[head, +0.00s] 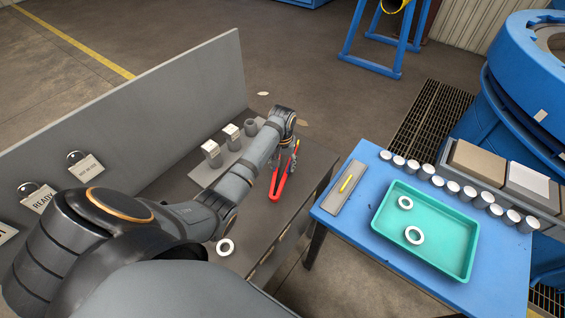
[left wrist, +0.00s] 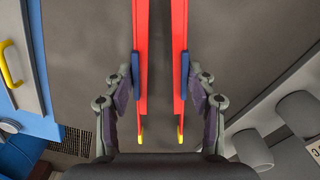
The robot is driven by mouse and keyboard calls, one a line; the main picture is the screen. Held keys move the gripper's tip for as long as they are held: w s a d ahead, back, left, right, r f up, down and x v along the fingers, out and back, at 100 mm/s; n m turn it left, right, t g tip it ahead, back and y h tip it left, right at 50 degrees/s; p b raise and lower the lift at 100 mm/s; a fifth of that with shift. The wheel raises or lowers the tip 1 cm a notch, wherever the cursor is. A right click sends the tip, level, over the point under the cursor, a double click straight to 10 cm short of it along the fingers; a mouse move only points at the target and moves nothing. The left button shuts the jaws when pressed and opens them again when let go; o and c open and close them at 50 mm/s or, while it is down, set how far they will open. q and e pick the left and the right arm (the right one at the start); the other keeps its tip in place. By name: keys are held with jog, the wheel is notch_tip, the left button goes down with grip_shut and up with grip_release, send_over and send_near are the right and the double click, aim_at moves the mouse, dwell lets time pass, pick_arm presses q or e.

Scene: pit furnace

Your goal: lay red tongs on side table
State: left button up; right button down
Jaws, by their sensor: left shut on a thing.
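My left gripper (head: 289,152) is shut on the red tongs (head: 279,186). In the left wrist view, the gripper (left wrist: 160,82) has one finger on each side of the tongs, against blue pads on the two red arms (left wrist: 143,55), which have yellow tips. In the head view, the tongs appear over the right part of the dark bench (head: 178,182); their height above it is unclear. The blue table (head: 340,218) stands to the right, apart from the bench. My right gripper is not in view.
The blue table bears a teal tray (head: 385,232) with two white rings, a row of several metal cylinders (head: 452,187) and a grey plate with a yellow piece (head: 346,183).

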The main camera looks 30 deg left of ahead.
pick_arm(q)
jog(key=o, duration=0.6)
jog(key=shift+o, duration=0.2)
notch_tip(320, 180, up, 12)
jog(key=shift+s+p, duration=0.15)
jog(key=shift+p, duration=0.2)
jog(key=shift+d, duration=0.1)
